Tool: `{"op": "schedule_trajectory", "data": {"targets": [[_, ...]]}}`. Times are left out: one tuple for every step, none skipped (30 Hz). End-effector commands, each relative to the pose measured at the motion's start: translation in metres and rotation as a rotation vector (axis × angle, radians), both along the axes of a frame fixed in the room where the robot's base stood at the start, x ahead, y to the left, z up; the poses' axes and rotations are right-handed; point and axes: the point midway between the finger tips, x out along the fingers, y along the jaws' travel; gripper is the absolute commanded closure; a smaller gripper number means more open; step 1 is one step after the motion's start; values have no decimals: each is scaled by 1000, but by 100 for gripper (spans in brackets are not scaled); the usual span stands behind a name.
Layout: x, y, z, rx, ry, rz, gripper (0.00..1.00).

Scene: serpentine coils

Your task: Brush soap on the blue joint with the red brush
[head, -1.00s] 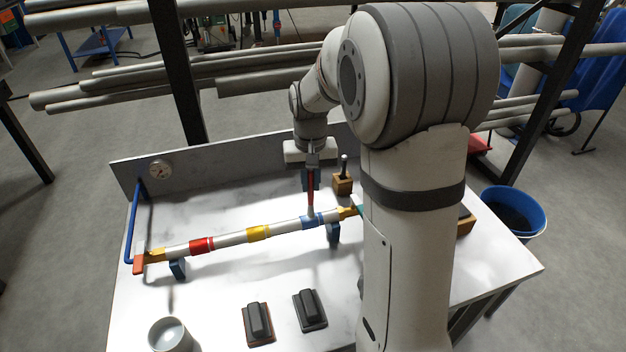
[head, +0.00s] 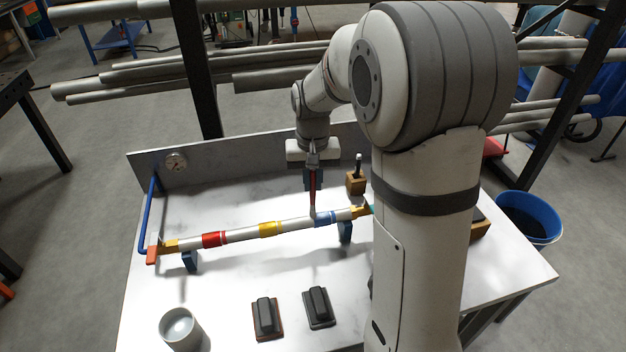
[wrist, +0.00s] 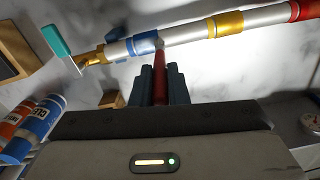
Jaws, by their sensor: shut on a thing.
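My gripper (head: 312,180) is shut on the red brush (head: 313,188) and holds it upright, tip down, over the pipe (head: 246,233). In the wrist view the red brush (wrist: 160,80) stands between the dark fingers (wrist: 160,86). The blue joint (head: 325,218) is a blue band near the right end of the pipe; it also shows in the wrist view (wrist: 143,43). The brush tip is at the pipe by the left edge of the blue joint; I cannot tell whether it touches. A grey-white cup (head: 180,329) stands at the front left.
Red (head: 214,239) and yellow (head: 270,229) joints lie farther left on the pipe, which rests on blue supports (head: 190,262). Two dark blocks (head: 266,318) sit in front. A wooden block (head: 356,183) with a dark handle stands behind. A gauge (head: 175,162) is on the back panel.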

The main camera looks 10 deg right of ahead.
Motion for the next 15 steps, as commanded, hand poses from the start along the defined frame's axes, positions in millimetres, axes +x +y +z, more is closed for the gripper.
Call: {"op": "schedule_trajectory", "data": {"targets": [[0,0,2,0,-1,0,100],[0,0,3,0,-1,0,100],[0,0,5,0,-1,0,100],[0,0,8,0,-1,0,100],[0,0,10,0,-1,0,100],[0,0,14,0,-1,0,100],[0,0,18,0,-1,0,100],[0,0,21,0,-1,0,100],[0,0,25,0,-1,0,100],[0,0,28,0,0,0,100],[0,0,31,0,0,0,100],[0,0,35,0,0,0,100],[0,0,38,0,0,0,100],[0,0,41,0,-1,0,100],[0,0,45,0,-1,0,100]]}}
